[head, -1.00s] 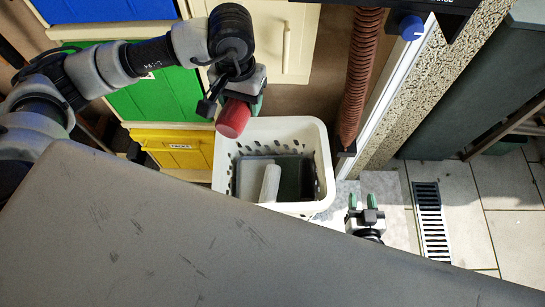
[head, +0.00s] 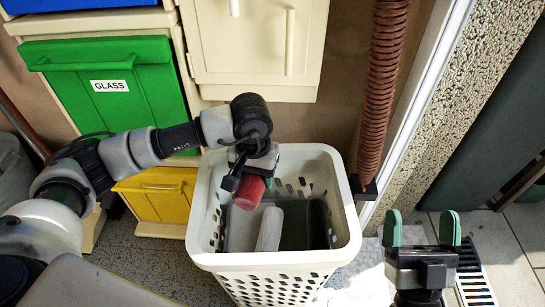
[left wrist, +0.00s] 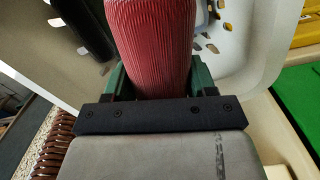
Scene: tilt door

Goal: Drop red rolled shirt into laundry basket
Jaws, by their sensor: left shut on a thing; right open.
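The red rolled shirt (head: 249,192) is held in my left gripper (head: 256,176), which is shut on it. In the head view the shirt shows over the opening of the white laundry basket (head: 345,236), near its back left part. In the left wrist view the red roll (left wrist: 150,40) stands out between the green fingers, with the basket wall (left wrist: 240,50) behind it. How deep the shirt is relative to the rim is hard to tell. My right gripper (head: 421,230) is open and empty to the right of the basket.
Grey and dark rolled items (head: 300,225) lie inside the basket. A green bin labelled GLASS (head: 110,90) and a yellow bin (head: 160,198) stand to the left. A brown ribbed hose (head: 380,90) hangs behind the basket. A floor drain (head: 475,285) lies at right.

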